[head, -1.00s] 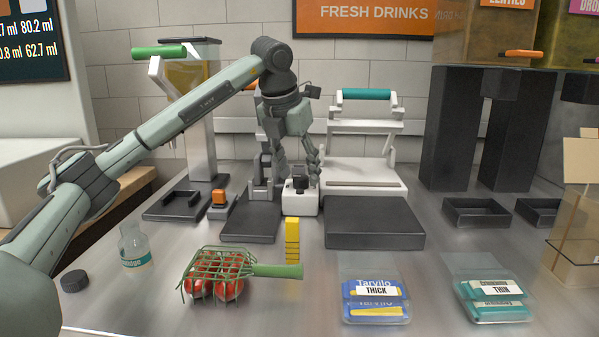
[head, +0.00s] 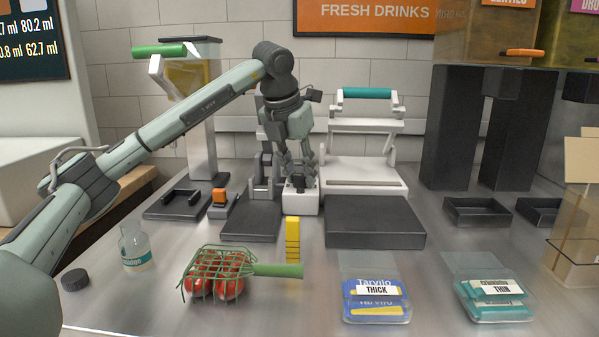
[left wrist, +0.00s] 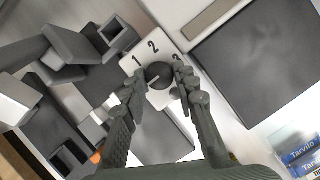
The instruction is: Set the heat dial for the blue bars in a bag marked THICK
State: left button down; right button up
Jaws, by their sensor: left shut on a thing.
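The heat dial is a dark round knob (left wrist: 160,75) on a white box (head: 307,203) marked 1, 2 and 3. In the left wrist view its pale pointer line aims to the lower left, away from the numbers. My left gripper (head: 298,181) is shut on the knob, a finger on each side. The blue bars lie in a clear bag marked THICK (head: 376,290) at the front right; they also show at the corner of the left wrist view (left wrist: 303,150). A bag of teal bars marked THIN (head: 493,289) lies to its right. My right gripper is not in view.
A dark slab (head: 373,222) stands right of the dial box, and a white press with a teal handle (head: 366,94) behind. A green wire basket over red fruit (head: 217,272), a yellow block (head: 292,239) and a bottle (head: 134,247) stand in front.

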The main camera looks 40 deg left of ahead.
pick_arm(q)
jog(key=shift+m, duration=0.4)
jog(key=m, duration=0.1)
jog(key=m+h, duration=0.1)
jog(key=m, duration=0.1)
jog(key=m+h, duration=0.1)
jog(key=shift+a+m, duration=0.25)
jog(key=shift+m, duration=0.05)
jog(key=m+h, duration=0.1)
jog(key=m, duration=0.1)
jog(key=m+g+h, duration=0.1)
jog(key=m, duration=0.2)
jog(key=shift+w+a, duration=0.15)
jog(key=shift+m, duration=0.3)
jog(key=c, duration=1.2)
grip_release()
jog(key=shift+v, duration=3.85)
jog(key=shift+w, duration=0.15)
